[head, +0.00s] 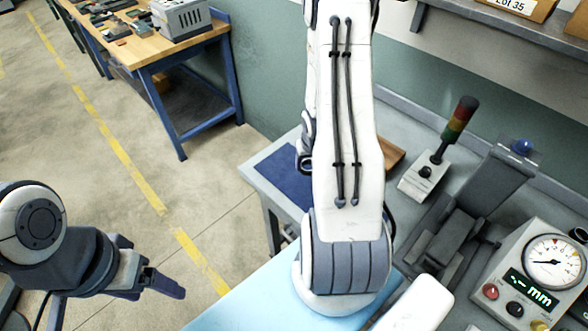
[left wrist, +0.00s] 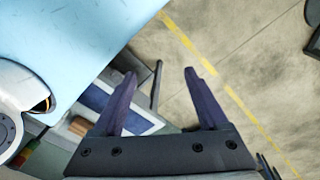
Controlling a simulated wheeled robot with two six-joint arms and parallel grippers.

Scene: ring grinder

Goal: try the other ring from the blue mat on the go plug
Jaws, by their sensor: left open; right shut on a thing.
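A dark blue mat (head: 284,176) lies on the grey bench, partly hidden behind my right arm. No ring and no go plug can be made out in either view. My left gripper (left wrist: 160,74) is open and empty, its two dark fingers apart over the floor beside the bench. In the head view it hangs at the lower left, away from the bench. My right arm stands across the middle of the head view.
A gauge box (head: 537,275) with a dial and display stands at the right, beside a dark grey machine (head: 462,228). A signal light (head: 457,128) stands behind. A wooden workbench (head: 150,50) is at the far left. The floor between is clear.

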